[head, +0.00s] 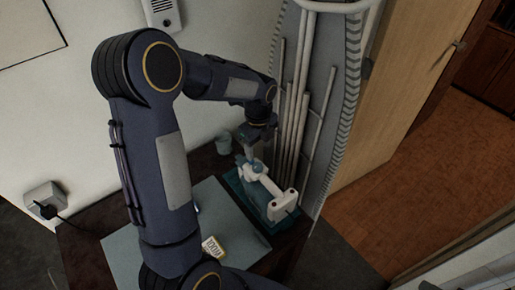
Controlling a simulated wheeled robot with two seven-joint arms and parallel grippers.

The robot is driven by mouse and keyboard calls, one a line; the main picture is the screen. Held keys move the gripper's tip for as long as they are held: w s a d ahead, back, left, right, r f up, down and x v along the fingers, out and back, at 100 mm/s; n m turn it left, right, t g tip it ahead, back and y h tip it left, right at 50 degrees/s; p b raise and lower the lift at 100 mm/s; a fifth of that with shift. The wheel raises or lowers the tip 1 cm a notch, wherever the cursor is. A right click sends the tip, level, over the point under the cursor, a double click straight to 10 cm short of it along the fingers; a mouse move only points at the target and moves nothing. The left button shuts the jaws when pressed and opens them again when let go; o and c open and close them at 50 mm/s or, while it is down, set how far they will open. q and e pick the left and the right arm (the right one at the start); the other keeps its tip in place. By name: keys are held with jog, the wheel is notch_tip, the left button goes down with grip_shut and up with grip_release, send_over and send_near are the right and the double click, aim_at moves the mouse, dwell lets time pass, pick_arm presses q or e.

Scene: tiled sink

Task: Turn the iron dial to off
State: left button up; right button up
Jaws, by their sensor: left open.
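A white and teal iron (282,204) sits on a dark teal base (263,218) at the right end of the dark table. Its pale handle runs from upper left to lower right. My left gripper (250,157) points down at the upper left end of the iron, very close to it. Its jaws are open. I cannot tell whether they touch the iron. The dial is too small or hidden to make out. My right gripper is not in view.
A small greenish cup (223,144) stands left of my left gripper. A grey-green mat (232,232) and a yellow and white labelled item (212,247) lie on the table (85,243). A folded ironing board (318,95) stands upright behind the iron. A wooden door (405,75) is on the right.

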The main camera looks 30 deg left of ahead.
aim_at(258, 165)
pick_arm(q)
jog(key=shift+s+r+m, duration=0.1)
jog(key=shift+m, duration=0.5)
jog(key=shift+f, duration=0.35)
notch_tip(258, 165, down, 7)
jog(key=shift+f+p, duration=0.2)
jog(key=shift+p, duration=0.35)
jog(key=c, duration=1)
